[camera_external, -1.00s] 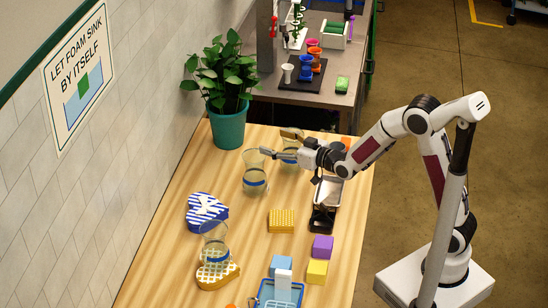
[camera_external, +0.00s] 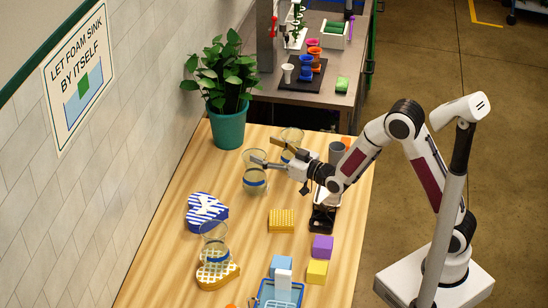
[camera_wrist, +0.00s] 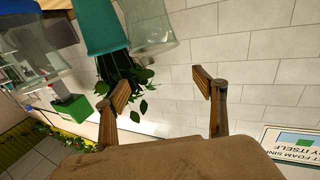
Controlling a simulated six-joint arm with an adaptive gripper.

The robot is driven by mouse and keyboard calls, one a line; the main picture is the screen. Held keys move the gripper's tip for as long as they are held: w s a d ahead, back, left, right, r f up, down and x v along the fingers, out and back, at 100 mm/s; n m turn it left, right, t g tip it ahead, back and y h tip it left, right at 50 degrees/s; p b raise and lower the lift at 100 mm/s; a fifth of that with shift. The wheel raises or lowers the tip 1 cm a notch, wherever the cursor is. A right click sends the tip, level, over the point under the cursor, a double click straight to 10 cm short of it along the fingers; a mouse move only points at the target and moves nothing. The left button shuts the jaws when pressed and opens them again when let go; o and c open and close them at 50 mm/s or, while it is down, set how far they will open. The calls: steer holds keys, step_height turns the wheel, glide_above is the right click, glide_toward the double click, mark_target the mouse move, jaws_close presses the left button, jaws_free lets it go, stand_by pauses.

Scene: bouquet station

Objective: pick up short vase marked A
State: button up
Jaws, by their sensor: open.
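Three clear glass vases with bands show. One (camera_external: 254,183) stands on the table by my gripper's near finger, one (camera_external: 293,138) is farther back beside the far finger, and one (camera_external: 213,250) is at the front by a yellow checkered heart-shaped box. No letter A is readable, so I cannot tell which is marked A. My gripper (camera_external: 266,151) is open, pointing left, its fingers partly overlapping the two back vases in the picture. In the wrist view my gripper (camera_wrist: 160,92) has nothing visible between its fingers; glass vases show at upper middle (camera_wrist: 150,25) and left (camera_wrist: 25,50).
A potted plant (camera_external: 228,128) stands at the table's back left, near the tiled wall. Heart boxes, a blue striped one (camera_external: 204,213) and a yellow one (camera_external: 232,272), lie left. Colored blocks (camera_external: 320,247) and a blue tray (camera_external: 294,294) are in front. A dark rack (camera_external: 322,219) is right.

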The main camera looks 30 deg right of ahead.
glide_toward(247, 156)
steer(key=shift+w+a+r, duration=0.2)
steer(key=shift+w+r, duration=0.05)
steer(key=shift+w, duration=0.15)
steer(key=shift+w+a+r, duration=0.25)
steer(key=shift+w, duration=0.15)
steer(key=shift+f, duration=0.15)
steer(key=shift+f+x, duration=0.2)
steer(key=shift+x, duration=1.05)
steer(key=shift+f+x, duration=0.25)
steer(key=shift+x, duration=1)
jaws_close()
steer(key=shift+r, duration=0.15)
